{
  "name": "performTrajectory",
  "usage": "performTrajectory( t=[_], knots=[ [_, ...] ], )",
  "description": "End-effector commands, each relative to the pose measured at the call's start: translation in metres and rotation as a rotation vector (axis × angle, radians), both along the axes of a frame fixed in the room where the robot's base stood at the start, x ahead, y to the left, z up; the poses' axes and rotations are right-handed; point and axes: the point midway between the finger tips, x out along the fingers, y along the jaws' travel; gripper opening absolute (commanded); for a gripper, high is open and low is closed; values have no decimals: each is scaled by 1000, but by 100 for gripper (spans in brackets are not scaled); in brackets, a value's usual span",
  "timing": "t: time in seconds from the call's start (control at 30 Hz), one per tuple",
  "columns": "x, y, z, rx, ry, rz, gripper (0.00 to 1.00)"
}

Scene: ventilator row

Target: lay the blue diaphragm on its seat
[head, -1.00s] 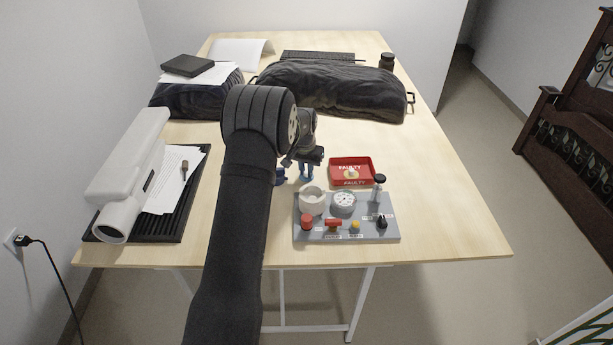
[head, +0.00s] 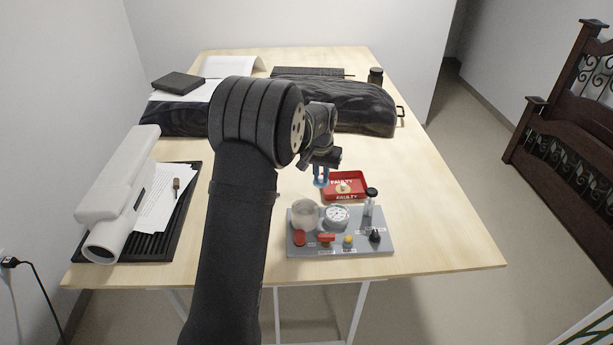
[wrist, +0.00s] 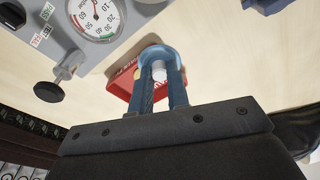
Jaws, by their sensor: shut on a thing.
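The blue diaphragm (head: 321,183) is held at the tips of my gripper (head: 321,176), above the table near the left end of the red tray. In the wrist view, the blue diaphragm (wrist: 158,54) shows as a rounded blue shape between the fingertips (wrist: 160,75), with a pale piece at its middle. The fingers are shut on it. A grey panel (head: 355,248) on the table carries a round whitish cup-like housing (head: 305,214) at its left back corner. I cannot make out a seat inside it.
The red "FAULTY" tray (head: 345,197) holds a small pale disc. The panel bears a gauge (head: 337,216), a black-topped post (head: 371,200) and several coloured controls along its front. A white device (head: 118,180) and a black mat (head: 185,205) lie left. Dark bags stand behind.

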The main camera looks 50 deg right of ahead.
Motion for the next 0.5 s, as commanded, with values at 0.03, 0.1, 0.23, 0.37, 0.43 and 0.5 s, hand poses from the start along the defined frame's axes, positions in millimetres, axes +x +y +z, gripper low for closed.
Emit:
performTrajectory(
  t=[0.03, 0.1, 0.23, 0.37, 0.43, 0.5],
  knots=[
    [-8, 0, 5, -1, -1, -2, 0],
    [-16, -1, 10, 0, 0, -1, 0],
    [-23, 6, 18, 0, 0, 0, 0],
    [-22, 29, 29, -1, 0, 3, 0],
    [-21, 46, 34, -1, 0, 2, 0],
    [-20, 62, 38, -1, 0, 2, 0]
  ],
)
